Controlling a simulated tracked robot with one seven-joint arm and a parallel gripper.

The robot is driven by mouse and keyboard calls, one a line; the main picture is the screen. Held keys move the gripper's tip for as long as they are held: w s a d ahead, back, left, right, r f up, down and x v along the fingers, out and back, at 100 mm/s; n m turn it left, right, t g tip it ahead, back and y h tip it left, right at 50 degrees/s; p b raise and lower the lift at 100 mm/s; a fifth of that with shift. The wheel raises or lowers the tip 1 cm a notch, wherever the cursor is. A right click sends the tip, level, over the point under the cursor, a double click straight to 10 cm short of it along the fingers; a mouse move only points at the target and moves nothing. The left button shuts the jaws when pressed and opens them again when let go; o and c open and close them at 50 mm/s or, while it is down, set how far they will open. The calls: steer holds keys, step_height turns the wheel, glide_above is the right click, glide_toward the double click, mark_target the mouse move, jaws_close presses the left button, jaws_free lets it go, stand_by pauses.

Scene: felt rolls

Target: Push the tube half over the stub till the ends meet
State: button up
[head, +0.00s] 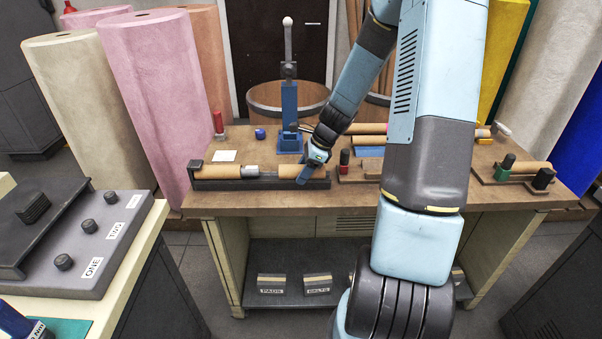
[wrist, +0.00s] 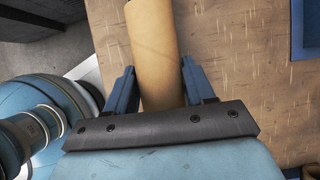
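The dark cradle (head: 232,185) lies along the bench's front left edge. The left tube half (head: 217,171), tan, lies in it with a short grey stub (head: 250,171) at its right end. The right tube half (head: 292,171) lies in line further right, its near end apart from the grey stub. My gripper (head: 316,160) is at this half's right part. In the wrist view the tan tube (wrist: 155,50) runs between my two blue fingers (wrist: 157,85), which meet its sides with no clear gap.
Other tubes and a fixture (head: 510,175) occupy the bench's right side. Tall felt rolls (head: 155,90) stand behind.

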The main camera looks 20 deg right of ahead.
mark_target(282, 166)
steer(key=c, duration=0.8)
steer(key=shift+c, duration=0.2)
steer(key=shift+w+a, duration=0.4)
steer(key=shift+a, duration=0.7)
steer(key=shift+w+a, duration=0.45)
steer(key=shift+a, duration=0.7)
steer(key=shift+w+a, duration=0.4)
steer(key=shift+a, duration=0.7)
stand_by(3.7)
